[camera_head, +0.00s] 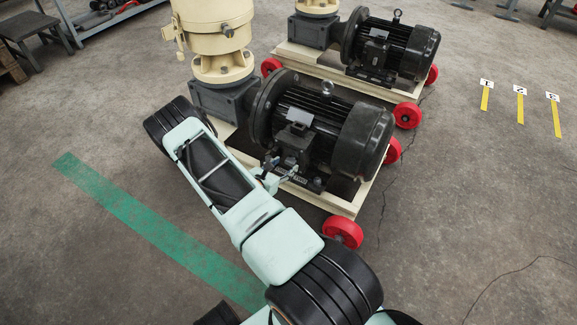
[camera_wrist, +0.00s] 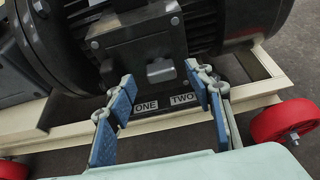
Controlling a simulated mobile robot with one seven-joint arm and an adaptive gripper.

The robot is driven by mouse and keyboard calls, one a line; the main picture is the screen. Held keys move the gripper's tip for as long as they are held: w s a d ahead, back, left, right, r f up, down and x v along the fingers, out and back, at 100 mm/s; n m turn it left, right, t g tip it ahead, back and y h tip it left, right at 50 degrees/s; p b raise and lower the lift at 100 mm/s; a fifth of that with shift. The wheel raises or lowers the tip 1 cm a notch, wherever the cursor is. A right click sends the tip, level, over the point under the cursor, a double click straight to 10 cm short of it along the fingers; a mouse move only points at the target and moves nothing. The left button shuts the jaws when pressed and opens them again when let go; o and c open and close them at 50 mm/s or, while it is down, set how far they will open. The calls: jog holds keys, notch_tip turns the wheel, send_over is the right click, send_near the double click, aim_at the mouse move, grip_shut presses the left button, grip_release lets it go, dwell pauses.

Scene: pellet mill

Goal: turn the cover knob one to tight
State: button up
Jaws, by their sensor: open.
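In the wrist view, my gripper (camera_wrist: 160,80) has its two blue-padded fingers spread apart, with nothing between the pads. Beyond them is the motor's dark terminal box (camera_wrist: 140,48). A small grey knob-like block (camera_wrist: 161,70) shows on its front, between the fingertips and apart from them. Below it are the labels ONE (camera_wrist: 146,107) and TWO (camera_wrist: 182,99). I cannot tell which label this block belongs to; another knob may be hidden behind a finger. In the head view, my gripper (camera_head: 279,174) is at the near side of the black motor (camera_head: 320,120).
The motor sits on a cream wheeled frame (camera_head: 333,205) with red wheels (camera_head: 343,232). A cream mill body (camera_head: 215,35) stands left of it, and a second motor (camera_head: 395,48) stands behind. Open floor lies to the right.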

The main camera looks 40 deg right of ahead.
aim_at(289, 162)
jog(key=shift+b+x, duration=0.4)
jog(key=shift+x, duration=1.4)
jog(key=shift+r, duration=0.1)
jog(key=c, duration=1.2)
jog(key=shift+o, duration=0.2)
